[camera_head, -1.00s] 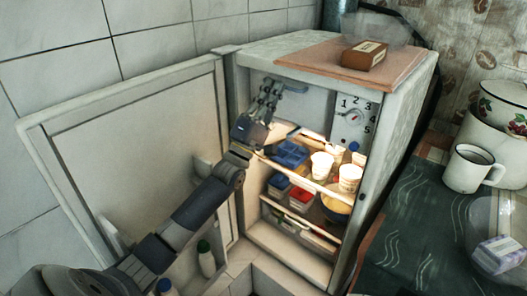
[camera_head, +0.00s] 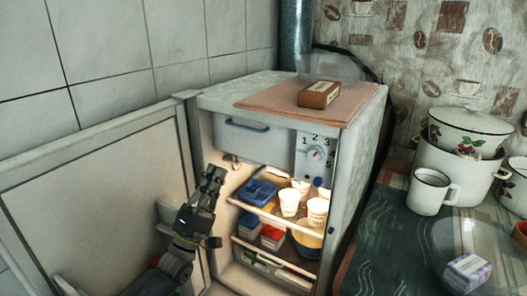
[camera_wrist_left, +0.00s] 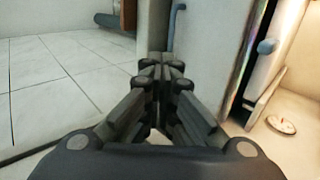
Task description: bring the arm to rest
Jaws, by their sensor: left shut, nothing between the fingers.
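My left gripper (camera_head: 214,176) is in front of the open fridge (camera_head: 350,125), at the left of its opening, near the open door. It is shut and empty, with its fingers pointing up. In the left wrist view the gripper (camera_wrist_left: 162,66) shows its fingers together, with nothing between them. The freezer flap (camera_head: 262,140) with its blue handle (camera_head: 247,125) is closed at the top of the fridge. My right gripper is not in view.
The fridge door (camera_head: 95,205) stands wide open on the left. Shelves hold a blue tray (camera_head: 257,191), white cups (camera_head: 289,202) and boxes. A brown box (camera_head: 319,94) lies on top. On the right, a table carries a white mug (camera_head: 428,191) and enamel pots (camera_head: 465,130).

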